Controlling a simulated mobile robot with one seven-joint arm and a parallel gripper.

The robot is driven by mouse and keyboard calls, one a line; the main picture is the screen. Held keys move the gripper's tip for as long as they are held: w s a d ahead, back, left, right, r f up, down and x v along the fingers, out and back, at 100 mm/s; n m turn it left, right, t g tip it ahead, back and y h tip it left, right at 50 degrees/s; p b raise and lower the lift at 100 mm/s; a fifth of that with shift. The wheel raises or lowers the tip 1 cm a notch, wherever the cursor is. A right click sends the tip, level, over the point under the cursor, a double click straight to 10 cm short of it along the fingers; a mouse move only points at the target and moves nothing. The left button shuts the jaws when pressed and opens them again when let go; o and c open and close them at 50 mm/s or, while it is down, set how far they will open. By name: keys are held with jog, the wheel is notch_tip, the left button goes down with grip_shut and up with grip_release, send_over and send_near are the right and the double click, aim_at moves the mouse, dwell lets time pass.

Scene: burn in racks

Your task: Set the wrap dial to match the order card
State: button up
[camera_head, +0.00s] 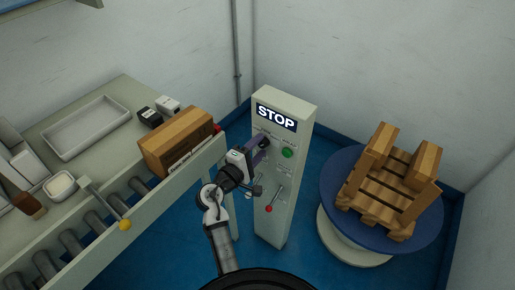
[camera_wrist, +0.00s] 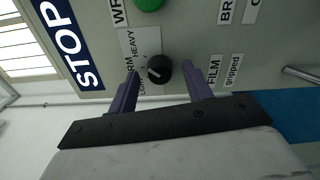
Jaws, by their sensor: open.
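The black wrap dial (camera_wrist: 159,69) is on the grey panel in the wrist view. Its white pointer line slants to the lower left, toward a small label partly hidden by a finger. Beside it the scale reads HEAVY, with a partly covered word ending in RM. My gripper (camera_wrist: 163,75) is open, with one purple finger on each side of the dial; I cannot tell whether they touch it. In the head view my gripper (camera_head: 262,143) reaches the upper control panel (camera_head: 270,205) and hides the dial. I cannot make out a readable order card.
A green button (camera_head: 287,153) sits beside my gripper, and a red-tipped lever (camera_head: 270,207) is lower on the panel. A roller conveyor (camera_head: 70,238) with a brown box (camera_head: 176,142) is at left. A blue turntable (camera_head: 335,190) bearing a wooden pallet stack (camera_head: 385,185) is at right.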

jog(key=b+v, duration=0.2)
jog(key=v, duration=1.1)
jog(key=shift+s+a+b, duration=0.25)
jog(key=shift+s+b, duration=0.1)
